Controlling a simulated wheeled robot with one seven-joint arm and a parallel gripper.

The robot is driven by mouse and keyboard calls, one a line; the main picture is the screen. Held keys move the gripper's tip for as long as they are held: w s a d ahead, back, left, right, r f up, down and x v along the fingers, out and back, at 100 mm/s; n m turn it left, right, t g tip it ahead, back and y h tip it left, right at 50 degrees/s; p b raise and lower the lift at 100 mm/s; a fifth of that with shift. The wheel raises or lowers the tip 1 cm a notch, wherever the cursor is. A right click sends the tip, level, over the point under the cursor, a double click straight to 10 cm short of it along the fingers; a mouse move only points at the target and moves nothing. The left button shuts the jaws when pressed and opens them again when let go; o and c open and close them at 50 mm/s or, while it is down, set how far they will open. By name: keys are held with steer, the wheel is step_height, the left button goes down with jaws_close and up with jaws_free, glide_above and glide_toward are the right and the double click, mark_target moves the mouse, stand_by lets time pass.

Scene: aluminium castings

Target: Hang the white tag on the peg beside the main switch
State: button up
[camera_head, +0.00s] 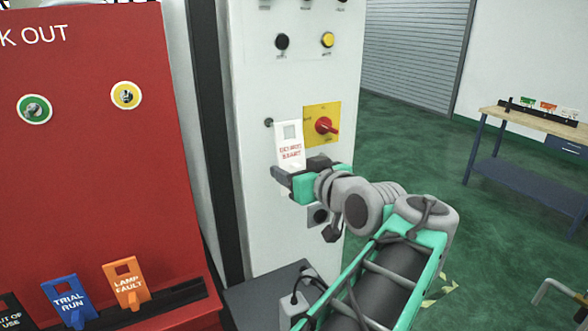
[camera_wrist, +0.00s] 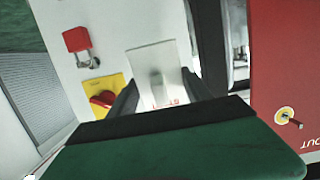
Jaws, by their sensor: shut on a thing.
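The white tag (camera_head: 289,156) is upright in the head view, with red lettering and a square opening near its top. My gripper (camera_head: 296,170) is shut on the tag's lower end. The main switch (camera_head: 323,125), a red handle on a yellow plate, is on the pale cabinet just right of the tag. The dark peg (camera_head: 268,122) shows at the tag's upper left edge; whether they touch I cannot tell. In the wrist view the tag (camera_wrist: 148,58) stands between my fingers (camera_wrist: 155,98), with the switch (camera_wrist: 103,99) to its left. The peg is not clear there.
A red lock-out board (camera_head: 80,180) with several coloured tags stands at the left. A red padlock (camera_wrist: 77,40) shows on the cabinet in the wrist view. A workbench (camera_head: 530,122) stands far right, with open green floor before it.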

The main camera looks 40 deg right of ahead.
steer(key=p+x, duration=0.1)
steer(key=x, duration=0.6)
steer(key=shift+r+p, duration=0.1)
steer(key=shift+p, duration=0.25)
steer(key=shift+w+d+b, duration=0.15)
steer(key=shift+w+b, duration=0.3)
steer(key=shift+b, duration=0.2)
steer(key=o, duration=1.4)
steer(key=shift+o, duration=0.2)
